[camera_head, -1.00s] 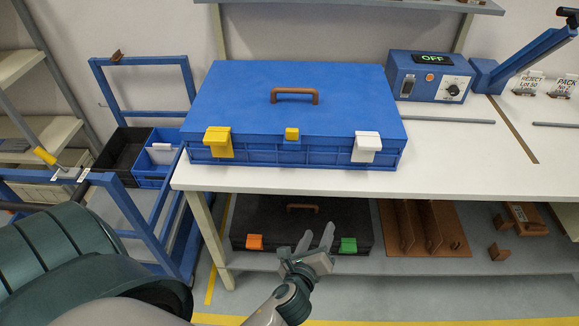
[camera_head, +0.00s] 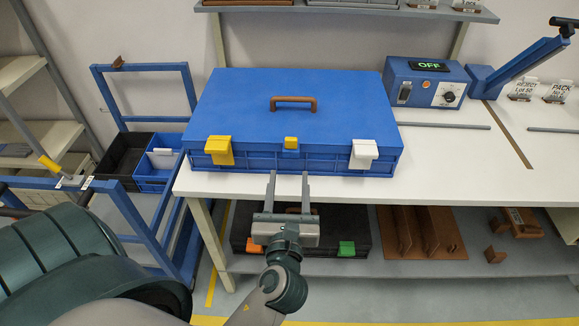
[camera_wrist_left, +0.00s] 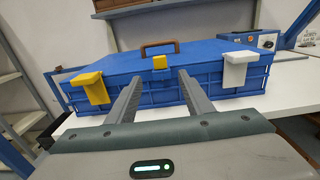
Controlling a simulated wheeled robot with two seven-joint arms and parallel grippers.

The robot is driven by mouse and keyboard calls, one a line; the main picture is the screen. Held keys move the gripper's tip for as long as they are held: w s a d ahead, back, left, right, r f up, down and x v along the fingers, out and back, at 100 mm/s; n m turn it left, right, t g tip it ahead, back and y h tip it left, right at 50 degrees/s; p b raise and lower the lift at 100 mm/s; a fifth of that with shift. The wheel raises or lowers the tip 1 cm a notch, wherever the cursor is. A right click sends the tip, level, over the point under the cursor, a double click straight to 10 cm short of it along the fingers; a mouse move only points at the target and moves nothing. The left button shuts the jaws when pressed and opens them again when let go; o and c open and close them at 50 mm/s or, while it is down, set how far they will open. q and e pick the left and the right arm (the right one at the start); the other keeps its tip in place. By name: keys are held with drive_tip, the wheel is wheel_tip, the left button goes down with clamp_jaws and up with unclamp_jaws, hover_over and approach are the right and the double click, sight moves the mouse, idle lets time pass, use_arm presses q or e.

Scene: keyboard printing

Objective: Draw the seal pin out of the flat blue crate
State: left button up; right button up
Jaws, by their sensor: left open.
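The flat blue crate (camera_head: 290,105) lies shut on the white table, with a brown handle on its lid. On its front are a yellow latch (camera_head: 219,150) at the left, a white latch (camera_head: 363,153) at the right and a small yellow piece, seemingly the seal pin (camera_head: 291,143), in the middle. The pin also shows in the left wrist view (camera_wrist_left: 159,62), between and beyond my fingers. My left gripper (camera_head: 288,178) is open and empty, in front of the crate just below the pin, not touching it. My right gripper is not in view.
The white table (camera_head: 450,165) has a blue device marked OFF (camera_head: 428,80) at the right. Under it, a black case (camera_head: 345,222) with orange and green latches lies on a shelf. A blue cart (camera_head: 150,225) with bins stands at the left.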

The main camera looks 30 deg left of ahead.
sight(292, 133)
use_arm(q)
drive_tip(key=p+x, duration=0.4)
drive_tip(key=x, duration=1.3)
drive_tip(key=shift+w, duration=0.2)
drive_tip(key=shift+c, duration=0.6)
clamp_jaws()
drive_tip(key=shift+r+p, duration=1.85)
drive_tip(key=shift+p, duration=0.45)
drive_tip(key=shift+r+p, duration=2)
drive_tip(key=shift+p, duration=0.45)
